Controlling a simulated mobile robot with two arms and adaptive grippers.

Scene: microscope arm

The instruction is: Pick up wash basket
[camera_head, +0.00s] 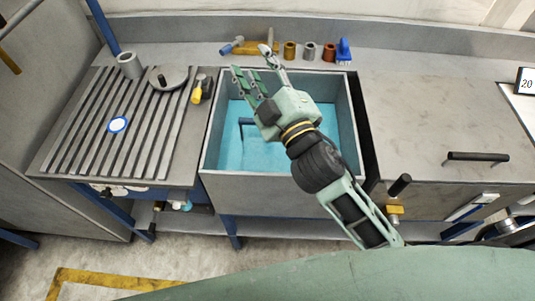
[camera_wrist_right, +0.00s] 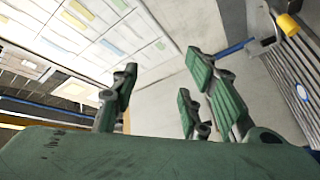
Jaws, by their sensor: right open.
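My right gripper (camera_head: 256,70) is open and empty above the far left part of the sink basin (camera_head: 355,125), fingers pointing toward the back. Its spread fingers also show in the right wrist view (camera_wrist_right: 160,88). The basin holds blue liquid (camera_head: 275,160). A thin dark bent bar (camera_head: 241,122) shows in the liquid at the left; I cannot tell whether it belongs to the wash basket. No wash basket is clearly visible, and my gripper and arm hide part of the basin. My left gripper is out of view.
A ribbed drainboard (camera_head: 75,135) left of the basin holds a metal cup (camera_head: 130,65), a round lid-like piece (camera_head: 168,78) and a yellow-handled tool (camera_head: 197,92). The right worktop (camera_head: 430,110) is mostly clear.

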